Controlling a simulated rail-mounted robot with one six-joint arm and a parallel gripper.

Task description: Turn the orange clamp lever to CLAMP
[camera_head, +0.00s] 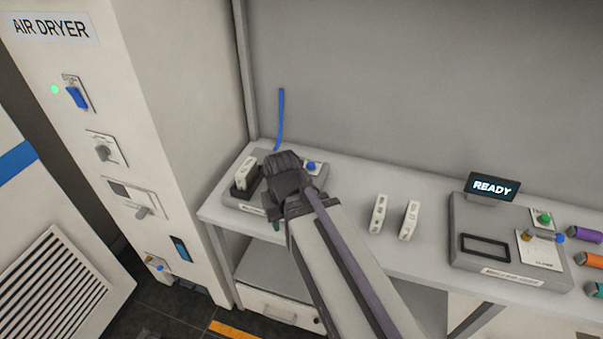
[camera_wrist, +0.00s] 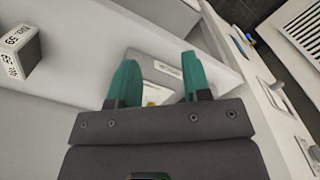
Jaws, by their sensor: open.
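My gripper (camera_head: 278,222) is low over the left end of the bench, at the grey fixture (camera_head: 232,199). A small orange-yellow patch (camera_wrist: 152,101) shows low between the fingers, partly cut off by the gripper body. I cannot tell if it is the clamp lever. A pale label (camera_wrist: 168,68) lies beyond it. No CLAMP marking is legible.
A white block (camera_head: 247,171) sits in a dark holder on the fixture, near a blue knob (camera_head: 311,167). Two white blocks (camera_head: 379,214) (camera_head: 409,220) stand on the bench. A console with a READY screen (camera_head: 492,187) is at right. The AIR DRYER cabinet (camera_head: 180,110) stands close at left.

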